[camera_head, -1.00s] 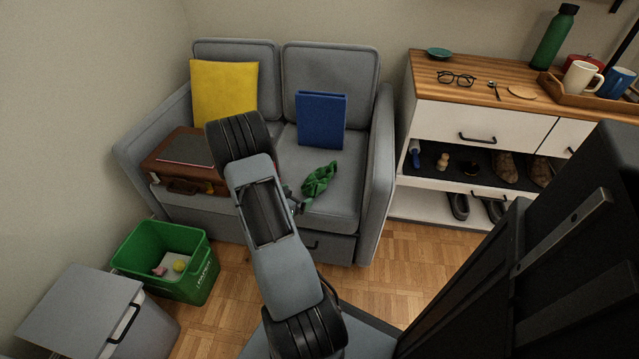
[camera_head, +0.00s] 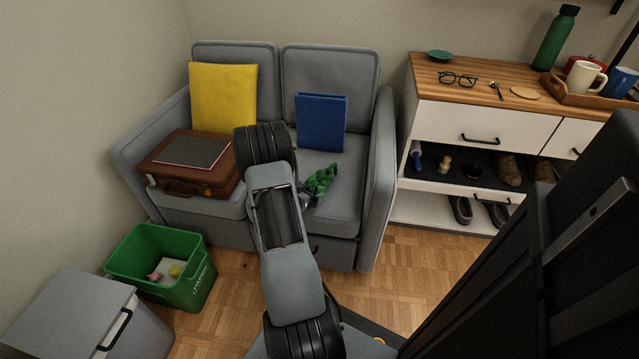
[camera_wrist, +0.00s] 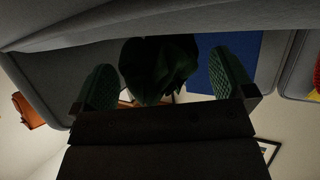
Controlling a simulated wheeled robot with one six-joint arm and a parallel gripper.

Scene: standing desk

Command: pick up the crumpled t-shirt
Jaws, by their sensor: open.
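The crumpled t-shirt (camera_head: 321,183) is green and lies on the right seat of the grey sofa, in front of the blue binder. My arm hides part of its left side in the head view. In the wrist view the t-shirt (camera_wrist: 158,62) is a dark green lump between the two fingers of my gripper (camera_wrist: 163,72). The fingers are open, with green pads, and a gap shows beside the right one. I cannot tell how deep the t-shirt sits between them. In the head view my gripper is mostly hidden behind my arm, at the t-shirt's left.
The blue binder (camera_head: 321,122) stands against the backrest just behind the t-shirt. The sofa (camera_head: 336,219) has its right armrest close by. A brown suitcase (camera_head: 190,178) with a dark flat item and a yellow cushion (camera_head: 223,97) occupy the left seat. A green bin (camera_head: 190,290) stands on the floor.

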